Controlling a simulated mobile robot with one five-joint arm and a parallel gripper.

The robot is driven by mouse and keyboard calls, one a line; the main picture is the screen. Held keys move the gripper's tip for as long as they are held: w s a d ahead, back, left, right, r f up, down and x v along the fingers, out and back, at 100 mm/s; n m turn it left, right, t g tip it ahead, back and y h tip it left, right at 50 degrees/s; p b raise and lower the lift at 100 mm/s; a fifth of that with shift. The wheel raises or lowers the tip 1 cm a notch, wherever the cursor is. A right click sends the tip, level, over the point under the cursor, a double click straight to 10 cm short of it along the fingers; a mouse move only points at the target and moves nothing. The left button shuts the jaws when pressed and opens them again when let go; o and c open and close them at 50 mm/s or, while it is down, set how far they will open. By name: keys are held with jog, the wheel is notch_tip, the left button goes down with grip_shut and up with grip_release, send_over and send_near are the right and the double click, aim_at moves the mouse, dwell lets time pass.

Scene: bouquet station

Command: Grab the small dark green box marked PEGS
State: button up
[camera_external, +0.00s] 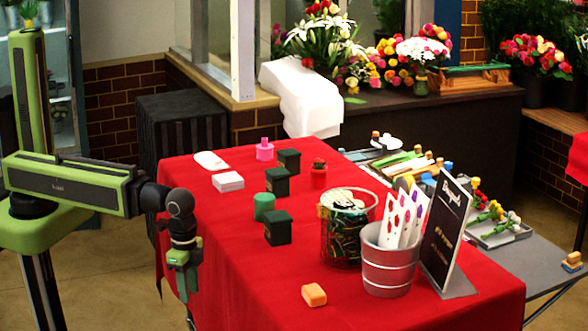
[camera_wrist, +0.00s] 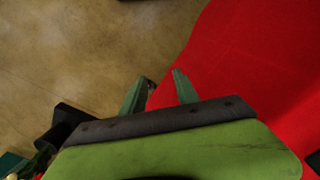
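Three small dark green boxes stand on the red-covered table (camera_external: 215,235): a far one (camera_external: 289,160), a middle one (camera_external: 277,182) and a near one (camera_external: 278,228). Their markings are too small to read, so I cannot tell which says PEGS. My gripper (camera_external: 176,290) hangs pointing down at the table's left edge, apart from all three boxes, which are to its right. In the wrist view my gripper (camera_wrist: 161,77) has its two fingers apart with nothing between them, over the edge of the red cloth and the floor. No whole box is identifiable in the wrist view.
A green cylinder (camera_external: 264,207) stands between the middle and near boxes. A pink bottle (camera_external: 264,150), a white box (camera_external: 228,182) and a red item (camera_external: 319,176) are nearby. A glass jar (camera_external: 345,235), metal bucket (camera_external: 389,270) and orange block (camera_external: 314,294) are right. The table's near-left is clear.

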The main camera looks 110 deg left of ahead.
dwell(0.4)
jog(key=o, duration=1)
